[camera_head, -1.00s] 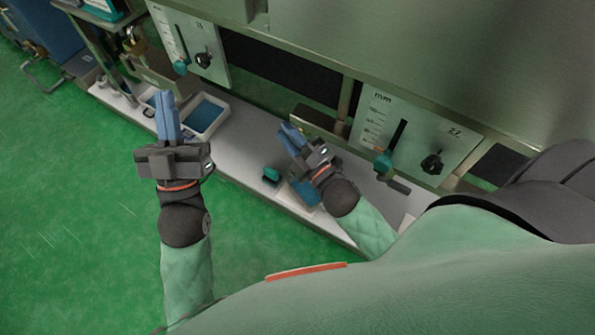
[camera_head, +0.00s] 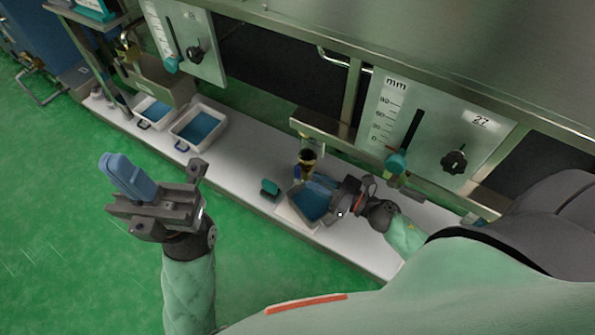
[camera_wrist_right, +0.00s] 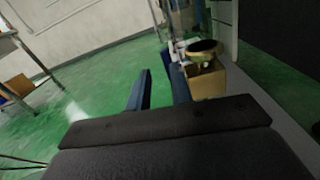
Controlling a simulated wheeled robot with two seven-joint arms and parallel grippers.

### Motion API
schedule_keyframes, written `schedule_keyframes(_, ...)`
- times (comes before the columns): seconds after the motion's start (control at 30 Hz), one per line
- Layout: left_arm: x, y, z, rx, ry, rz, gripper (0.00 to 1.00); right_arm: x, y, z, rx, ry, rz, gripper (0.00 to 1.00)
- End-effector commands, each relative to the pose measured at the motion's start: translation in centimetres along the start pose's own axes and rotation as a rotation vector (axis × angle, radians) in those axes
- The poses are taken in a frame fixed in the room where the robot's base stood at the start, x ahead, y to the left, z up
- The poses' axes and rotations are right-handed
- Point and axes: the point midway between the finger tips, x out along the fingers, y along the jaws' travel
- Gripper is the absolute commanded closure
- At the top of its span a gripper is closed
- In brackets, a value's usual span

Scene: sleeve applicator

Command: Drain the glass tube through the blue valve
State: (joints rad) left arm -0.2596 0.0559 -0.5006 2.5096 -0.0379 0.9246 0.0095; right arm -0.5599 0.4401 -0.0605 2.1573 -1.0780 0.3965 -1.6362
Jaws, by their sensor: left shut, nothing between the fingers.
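A brass-coloured fitting with a dark round top (camera_head: 307,157) stands on the white ledge; it also shows in the right wrist view (camera_wrist_right: 204,48). A small blue part (camera_head: 297,172), possibly the blue valve, is just below it. I cannot make out the glass tube clearly. My right gripper (camera_head: 312,186) points left, just below and right of the fitting, over a tray with blue inside (camera_head: 290,213). Its blue fingers show a gap in the right wrist view (camera_wrist_right: 160,90), with nothing visible between them. My left gripper (camera_head: 115,170) is shut and empty over the green floor.
A teal block (camera_head: 270,188) lies on the ledge (camera_head: 240,168) left of the tray. Two white trays with blue inside (camera_head: 217,108) (camera_head: 137,112) sit farther left. Panels with scales and knobs (camera_head: 440,135) (camera_head: 205,65) stand behind. The floor (camera_head: 60,210) is clear.

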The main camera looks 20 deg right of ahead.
Motion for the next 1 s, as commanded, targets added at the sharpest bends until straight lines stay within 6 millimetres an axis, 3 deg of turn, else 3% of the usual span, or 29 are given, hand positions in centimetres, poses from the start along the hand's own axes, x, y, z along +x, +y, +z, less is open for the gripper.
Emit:
schedule_keyframes(0.23,-0.1,0.0,-0.1,-0.001,0.008,0.001,1.00,0.1,-1.0,-0.9,-0.100,0.028,-0.016,0.78)
schedule_keyframes(0.7,0.1,0.0,-0.2,0.002,0.007,0.001,1.00,5.5,-1.1,-1.0,-0.096,0.027,-0.015,0.78)
schedule_keyframes(1.0,0.1,0.0,-0.2,0.004,0.006,0.001,1.00,7.1,-1.0,-1.1,-0.094,0.028,-0.015,0.78)
